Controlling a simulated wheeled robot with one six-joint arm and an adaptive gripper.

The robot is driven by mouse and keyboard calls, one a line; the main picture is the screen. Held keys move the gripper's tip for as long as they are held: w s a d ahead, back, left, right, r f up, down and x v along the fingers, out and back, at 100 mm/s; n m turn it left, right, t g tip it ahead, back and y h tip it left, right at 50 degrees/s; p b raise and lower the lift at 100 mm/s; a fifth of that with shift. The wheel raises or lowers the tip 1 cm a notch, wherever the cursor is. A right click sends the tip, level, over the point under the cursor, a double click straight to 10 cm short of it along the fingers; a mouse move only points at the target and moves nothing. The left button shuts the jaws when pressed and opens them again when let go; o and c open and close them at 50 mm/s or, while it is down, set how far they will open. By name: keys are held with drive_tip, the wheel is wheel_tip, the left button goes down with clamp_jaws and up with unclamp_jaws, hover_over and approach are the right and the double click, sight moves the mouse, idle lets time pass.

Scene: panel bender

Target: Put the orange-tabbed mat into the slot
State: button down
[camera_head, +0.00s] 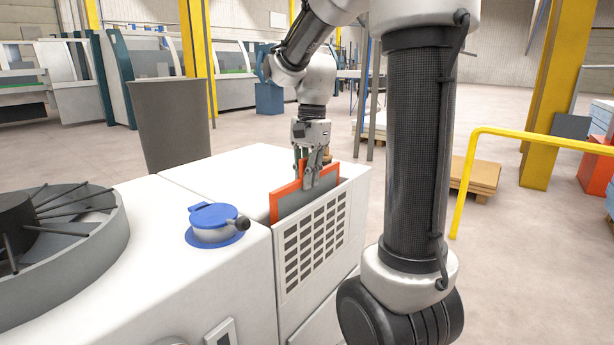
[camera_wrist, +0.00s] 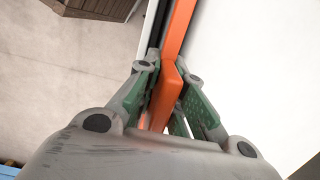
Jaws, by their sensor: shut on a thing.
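The orange-tabbed mat (camera_head: 294,203) is a grey panel with an orange frame. It stands upright, with its upper part showing above the white grille (camera_head: 317,240) at the machine's end. Its lower part is hidden behind the grille, inside the slot (camera_head: 345,184). My gripper (camera_head: 312,180) points down and is shut on the mat's top edge near the middle. In the wrist view the green-padded fingers of my gripper (camera_wrist: 172,105) pinch the orange tab (camera_wrist: 170,85). I cannot tell how deep the mat sits.
A blue-capped filler (camera_head: 213,222) stands on the white machine top (camera_head: 150,205) left of the slot. A fan housing (camera_head: 60,240) is at the far left. A grey bin (camera_head: 173,122) stands behind. A yellow rail (camera_head: 465,180) and a pallet (camera_head: 474,175) are at right.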

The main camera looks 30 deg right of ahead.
drive_tip(key=c, duration=1.5)
unclamp_jaws()
drive_tip(key=shift+o, duration=0.2)
drive_tip(key=r, duration=0.4)
drive_tip(key=d+r, duration=0.1)
drive_tip(key=r, duration=0.7)
drive_tip(key=shift+w+d, duration=0.15)
drive_tip(key=shift+w, duration=0.1)
drive_tip(key=s+a+f+n+t, duration=0.1)
drive_tip(key=s+f+n+t, duration=0.1)
drive_tip(key=s+f+n, duration=0.3)
drive_tip(key=s+a+f+n+t+h, duration=0.1)
drive_tip(key=s+a+f+n+t, duration=0.1)
drive_tip(key=s+f+n, duration=0.3)
drive_tip(key=s+n, duration=0.4)
drive_tip(key=s, duration=0.2)
drive_tip(key=shift+s+a+f+t, duration=0.15)
drive_tip(key=shift+s+a+t, duration=0.15)
drive_tip(key=shift+t, duration=0.1)
